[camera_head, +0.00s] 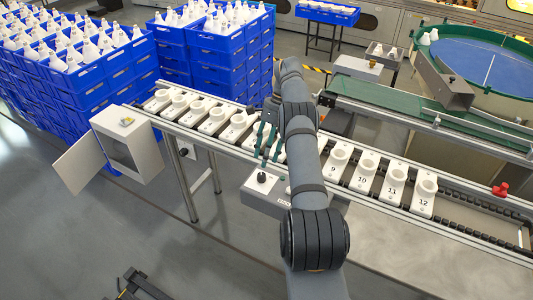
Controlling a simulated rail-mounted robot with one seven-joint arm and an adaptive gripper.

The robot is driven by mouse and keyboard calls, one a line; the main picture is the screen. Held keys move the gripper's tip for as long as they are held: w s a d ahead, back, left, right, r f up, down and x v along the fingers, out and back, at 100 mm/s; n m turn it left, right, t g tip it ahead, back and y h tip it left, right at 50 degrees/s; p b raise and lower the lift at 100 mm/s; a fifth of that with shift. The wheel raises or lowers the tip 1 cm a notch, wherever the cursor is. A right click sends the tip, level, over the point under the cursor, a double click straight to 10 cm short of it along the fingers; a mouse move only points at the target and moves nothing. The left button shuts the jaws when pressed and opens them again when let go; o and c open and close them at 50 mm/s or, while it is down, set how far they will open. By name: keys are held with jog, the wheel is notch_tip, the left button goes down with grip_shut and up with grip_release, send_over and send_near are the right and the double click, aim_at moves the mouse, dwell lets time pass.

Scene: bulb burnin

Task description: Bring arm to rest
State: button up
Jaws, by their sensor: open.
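My arm reaches up from the bottom of the head view and ends in my gripper (264,140), near the middle of the picture. The gripper points down over the conveyor beside a row of white numbered sockets. Its fingers are open, and I see nothing held between them. Sockets marked 9 (337,160), 10 (367,165), 11 (396,180) and 12 (424,196) stand to the right of the arm. More white sockets (197,108) stand to the left. The arm hides the sockets in the middle of the row.
A grey control box (262,190) with a black knob sits below the gripper at the conveyor's front edge. A white cabinet (130,145) with its door open stands left. Blue crates (100,95) of white bulbs are stacked behind. A green conveyor (400,112) and round table (470,75) lie right.

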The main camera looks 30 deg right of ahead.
aim_at(261, 175)
jog(key=shift+r, duration=0.3)
jog(key=shift+f, duration=0.1)
dwell(0.4)
jog(key=shift+x, duration=3.65)
jog(key=shift+d, duration=0.15)
